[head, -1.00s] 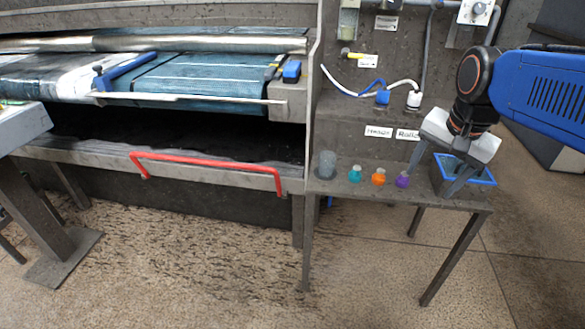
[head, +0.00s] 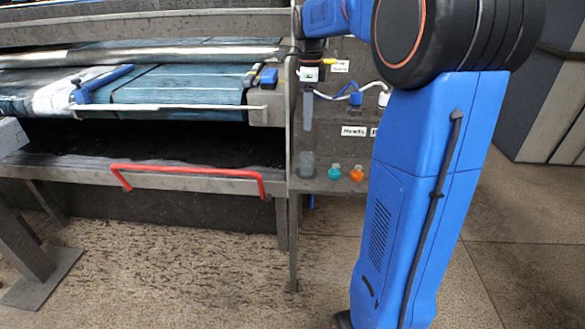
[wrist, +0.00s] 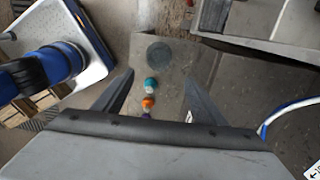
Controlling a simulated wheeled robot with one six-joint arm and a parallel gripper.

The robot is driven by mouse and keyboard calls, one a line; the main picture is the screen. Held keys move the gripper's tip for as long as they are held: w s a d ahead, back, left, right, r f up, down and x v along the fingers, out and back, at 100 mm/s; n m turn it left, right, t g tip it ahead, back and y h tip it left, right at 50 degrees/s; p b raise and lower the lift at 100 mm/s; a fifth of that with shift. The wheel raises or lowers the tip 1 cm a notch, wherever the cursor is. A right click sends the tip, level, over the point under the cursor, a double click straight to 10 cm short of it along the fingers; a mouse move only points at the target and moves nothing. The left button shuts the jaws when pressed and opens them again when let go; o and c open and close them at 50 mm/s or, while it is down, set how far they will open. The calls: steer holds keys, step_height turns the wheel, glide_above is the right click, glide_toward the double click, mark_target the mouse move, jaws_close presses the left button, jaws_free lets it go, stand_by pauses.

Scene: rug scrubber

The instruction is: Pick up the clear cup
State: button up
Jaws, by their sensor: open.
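The clear cup (head: 307,165) stands upright on the left end of the small grey side table (head: 322,184). In the wrist view the cup (wrist: 159,54) is a dark translucent circle seen from above, beyond the fingertips. My gripper (head: 307,126) is above the cup in the head view, pointing down, with a gap between them. In the wrist view my gripper (wrist: 158,80) has its two fingers spread wide with nothing between the tips. The cup is not touched.
A teal flask (head: 334,172) and an orange flask (head: 356,173) stand in a row right of the cup. My arm hides the table's right side. The machine frame with a red handle (head: 188,169) is to the left. A wall panel with hoses (head: 355,98) stands behind.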

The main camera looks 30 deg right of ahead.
glide_above(307, 165)
steer(key=w+d, duration=0.1)
steer(key=w, duration=0.2)
steer(key=f, duration=1.2)
steer(key=shift+s+d, duration=0.2)
steer(key=shift+s+f, duration=0.15)
steer(key=shift+f, duration=2.45)
steer(key=c, duration=1.1)
